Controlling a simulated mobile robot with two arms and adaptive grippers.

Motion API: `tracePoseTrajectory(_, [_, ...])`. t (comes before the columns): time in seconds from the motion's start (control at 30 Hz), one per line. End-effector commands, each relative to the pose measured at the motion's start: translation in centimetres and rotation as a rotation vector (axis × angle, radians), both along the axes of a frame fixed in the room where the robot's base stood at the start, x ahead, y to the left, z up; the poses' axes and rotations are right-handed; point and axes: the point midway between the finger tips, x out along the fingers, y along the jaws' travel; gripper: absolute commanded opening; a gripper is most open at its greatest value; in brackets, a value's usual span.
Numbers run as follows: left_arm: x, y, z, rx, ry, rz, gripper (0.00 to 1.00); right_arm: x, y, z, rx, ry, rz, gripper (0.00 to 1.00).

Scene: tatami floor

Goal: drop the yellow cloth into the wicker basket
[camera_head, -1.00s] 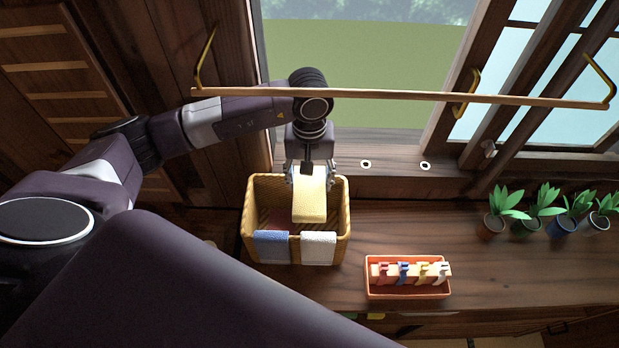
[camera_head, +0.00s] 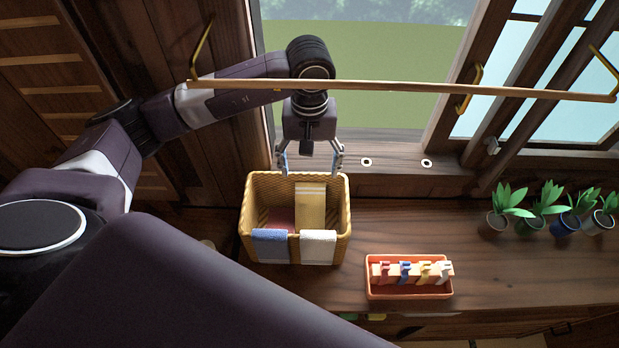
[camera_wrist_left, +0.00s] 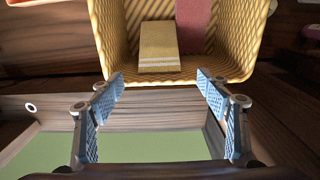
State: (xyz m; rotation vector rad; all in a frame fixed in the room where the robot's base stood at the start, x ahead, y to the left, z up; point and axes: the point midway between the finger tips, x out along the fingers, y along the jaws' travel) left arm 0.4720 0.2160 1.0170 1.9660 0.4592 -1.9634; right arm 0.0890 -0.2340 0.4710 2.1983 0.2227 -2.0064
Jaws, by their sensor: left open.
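The yellow cloth (camera_head: 311,208) is inside the wicker basket (camera_head: 247,192), towards its back right in the head view. It also shows in the left wrist view (camera_wrist_left: 158,45), lying against the inside of the basket (camera_wrist_left: 232,62), with pale stripes near one end. My left gripper (camera_head: 309,172) is open and empty above the basket's back rim, apart from the cloth. In the left wrist view the two fingers (camera_wrist_left: 163,92) stand wide apart with nothing between them. My right gripper is not in view.
A blue cloth (camera_head: 271,243) and a white cloth (camera_head: 317,246) hang over the basket's front rim. A red cloth (camera_wrist_left: 194,25) is inside. An orange tray of clips (camera_head: 408,291) and several potted plants (camera_head: 546,219) stand to the right. A wooden rail (camera_head: 430,89) crosses near my left arm.

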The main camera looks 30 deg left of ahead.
Motion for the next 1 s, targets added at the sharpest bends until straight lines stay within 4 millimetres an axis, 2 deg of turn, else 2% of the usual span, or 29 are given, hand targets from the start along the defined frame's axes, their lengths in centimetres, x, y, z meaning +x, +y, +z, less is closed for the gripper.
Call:
tracePoseTrajectory(0.1, [0.1,0.0,1.6,0.000,-0.004,0.002,0.70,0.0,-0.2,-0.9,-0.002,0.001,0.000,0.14])
tracePoseTrajectory(0.3, [0.0,0.0,3.0,0.000,0.000,0.000,0.70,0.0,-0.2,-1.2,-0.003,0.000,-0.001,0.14])
tracePoseTrajectory(1.0, [0.0,0.0,3.1,0.000,0.001,0.001,0.70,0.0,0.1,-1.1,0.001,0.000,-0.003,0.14])
